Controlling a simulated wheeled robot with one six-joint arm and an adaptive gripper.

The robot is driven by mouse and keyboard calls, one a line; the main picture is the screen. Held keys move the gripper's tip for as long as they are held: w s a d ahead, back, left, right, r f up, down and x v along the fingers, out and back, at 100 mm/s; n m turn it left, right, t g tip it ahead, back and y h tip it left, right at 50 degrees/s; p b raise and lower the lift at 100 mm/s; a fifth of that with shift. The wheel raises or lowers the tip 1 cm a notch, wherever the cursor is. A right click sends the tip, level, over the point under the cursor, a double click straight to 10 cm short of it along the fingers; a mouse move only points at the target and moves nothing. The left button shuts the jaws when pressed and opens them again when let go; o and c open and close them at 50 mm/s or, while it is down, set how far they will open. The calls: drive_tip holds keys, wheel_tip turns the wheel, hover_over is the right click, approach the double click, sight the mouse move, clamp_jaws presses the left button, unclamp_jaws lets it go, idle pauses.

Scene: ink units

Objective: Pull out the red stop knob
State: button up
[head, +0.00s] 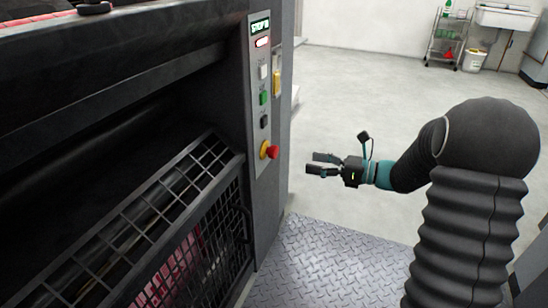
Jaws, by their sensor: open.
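The red stop knob (273,152) sits at the lower end of a narrow grey control panel (258,100) on the machine in the head view. It has a yellow collar (264,149) behind it and sticks out toward the right. My gripper (308,163) is open and empty, to the right of the knob and slightly lower in the picture, with its fingers pointing left toward it. A gap shows between the fingertips and the knob. How far apart they are in depth is hard to tell.
Above the knob are a black button (264,121), a green button (263,98), a white button (263,72) and a lit display (260,27). A barred guard (190,185) covers the machine's lower left. A metal tread plate (335,265) lies below; the floor right is open.

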sight(277, 153)
drive_tip(key=shift+m+t, duration=0.4)
drive_tip(key=shift+m, duration=0.2)
drive_tip(key=x, duration=0.4)
drive_tip(key=w+b+x, duration=0.1)
drive_tip(key=x, duration=0.8)
drive_tip(key=shift+w+f, duration=0.3)
drive_tip(key=shift+w, duration=0.05)
